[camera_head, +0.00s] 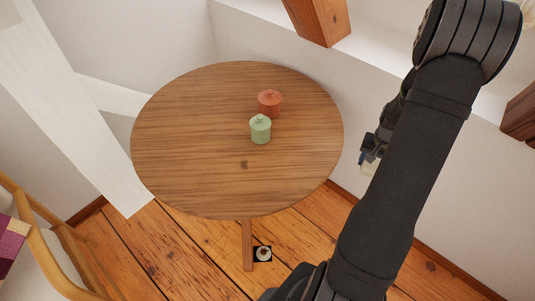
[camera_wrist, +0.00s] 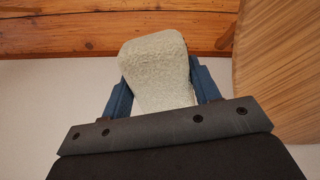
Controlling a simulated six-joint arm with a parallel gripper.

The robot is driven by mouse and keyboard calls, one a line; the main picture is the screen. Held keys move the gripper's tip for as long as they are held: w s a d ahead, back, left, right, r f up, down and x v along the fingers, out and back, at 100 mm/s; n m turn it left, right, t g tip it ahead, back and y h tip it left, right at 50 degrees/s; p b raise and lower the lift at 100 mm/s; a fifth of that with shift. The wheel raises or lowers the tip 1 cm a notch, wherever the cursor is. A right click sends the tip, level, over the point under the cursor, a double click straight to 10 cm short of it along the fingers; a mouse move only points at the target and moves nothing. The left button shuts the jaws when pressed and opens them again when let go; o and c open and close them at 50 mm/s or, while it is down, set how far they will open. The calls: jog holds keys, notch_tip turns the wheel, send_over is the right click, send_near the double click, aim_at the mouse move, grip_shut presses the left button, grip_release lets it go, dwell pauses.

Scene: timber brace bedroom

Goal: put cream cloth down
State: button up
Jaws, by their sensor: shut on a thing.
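The cream cloth (camera_wrist: 158,65) is held between the two blue fingers of my gripper (camera_wrist: 164,92) in the wrist view. It looks like a folded, fuzzy, pale pad that sticks out past the fingertips. In the head view my gripper (camera_head: 370,152) is mostly hidden behind my arm, to the right of the round wooden table (camera_head: 190,150) and apart from it. Only a small pale bit of the cloth (camera_head: 369,168) shows there.
A red lidded pot (camera_head: 269,103) and a green lidded pot (camera_head: 260,130) stand close together right of the table's middle. The table's left and front are clear. A white slanted post (camera_head: 75,90) stands at left, beside a wooden chair (camera_head: 50,240). A timber beam (camera_head: 318,18) is behind.

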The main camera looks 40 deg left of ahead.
jog(key=s+a+n, duration=0.2)
jog(key=s+a, duration=0.1)
jog(key=a, duration=0.4)
jog(key=s+a+r+n, duration=0.1)
jog(key=s+a, duration=0.3)
jog(key=a, duration=0.3)
jog(key=s+a+r+n, duration=0.1)
jog(key=s+a+n, duration=0.1)
jog(key=a, duration=0.5)
jog(key=shift+s+r+n, duration=0.1)
jog(key=shift+s+n, duration=0.2)
jog(key=shift+s, duration=0.55)
jog(key=s+a+r+n, duration=0.2)
jog(key=s+a+r, duration=0.1)
jog(key=s+a, duration=0.7)
jog(key=s+a+r+n, duration=0.2)
jog(key=s+a+n, duration=0.1)
jog(key=s+a, duration=0.7)
send_over(186, 171)
jog(key=f, duration=0.6)
jog(key=shift+w+d, duration=0.25)
jog(key=shift+w, duration=0.05)
jog(key=shift+s+a+f, duration=0.25)
jog(key=shift+s+f, duration=0.05)
jog(key=shift+f, duration=1.95)
